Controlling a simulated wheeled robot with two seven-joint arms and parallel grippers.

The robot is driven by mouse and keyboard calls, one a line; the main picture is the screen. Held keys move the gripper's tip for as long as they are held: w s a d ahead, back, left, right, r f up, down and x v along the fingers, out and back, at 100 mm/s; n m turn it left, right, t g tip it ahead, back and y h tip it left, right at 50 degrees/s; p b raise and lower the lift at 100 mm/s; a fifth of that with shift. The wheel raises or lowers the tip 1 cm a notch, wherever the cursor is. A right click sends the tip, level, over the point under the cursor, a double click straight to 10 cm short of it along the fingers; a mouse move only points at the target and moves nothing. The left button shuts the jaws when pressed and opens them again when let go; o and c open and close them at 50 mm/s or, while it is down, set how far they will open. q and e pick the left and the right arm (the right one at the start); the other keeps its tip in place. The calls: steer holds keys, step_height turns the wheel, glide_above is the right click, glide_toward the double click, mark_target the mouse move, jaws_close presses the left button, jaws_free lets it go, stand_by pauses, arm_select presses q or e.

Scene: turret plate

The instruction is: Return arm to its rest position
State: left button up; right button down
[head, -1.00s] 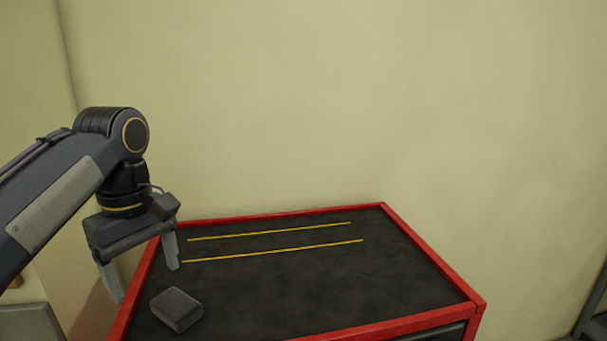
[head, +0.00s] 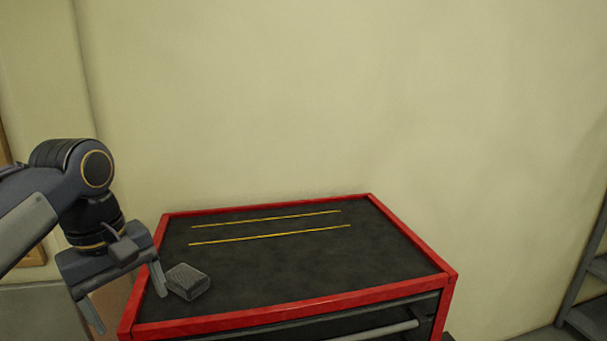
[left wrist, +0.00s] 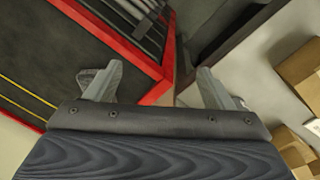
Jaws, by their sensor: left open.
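My left gripper (head: 125,304) is at the left edge of the red-rimmed cart (head: 300,307) in the head view. Its two fingers are wide apart with nothing between them. In the left wrist view the open fingers of my left gripper (left wrist: 152,85) show over the cart's red corner (left wrist: 137,58) and the floor beside it. A small dark grey block (head: 188,281) lies on the cart's black top, just right of one finger in the head view. I cannot tell whether they touch. My right gripper is not in view.
Two thin yellow lines (head: 270,235) run across the black top, which is otherwise clear. Cardboard boxes (left wrist: 302,68) stand at the right in the left wrist view. A dark shelf frame (head: 588,268) stands at the right in the head view, with plain wall behind.

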arm_select(q)
steer(key=s+d+f+m+t+h, duration=0.1)
steer(key=s+d+f+m+t, duration=0.1)
steer(key=s+f+m, duration=0.2)
steer(key=s+d+f+m+t+h, duration=0.2)
steer(key=s+f+m, duration=0.1)
steer(key=s+f, duration=0.7)
step_height(320, 180, down, 4)
steer(key=shift+s+d+f+m+t, duration=0.1)
steer(key=shift+s+d+m+t, duration=0.05)
steer(key=shift+d+m+t, duration=0.25)
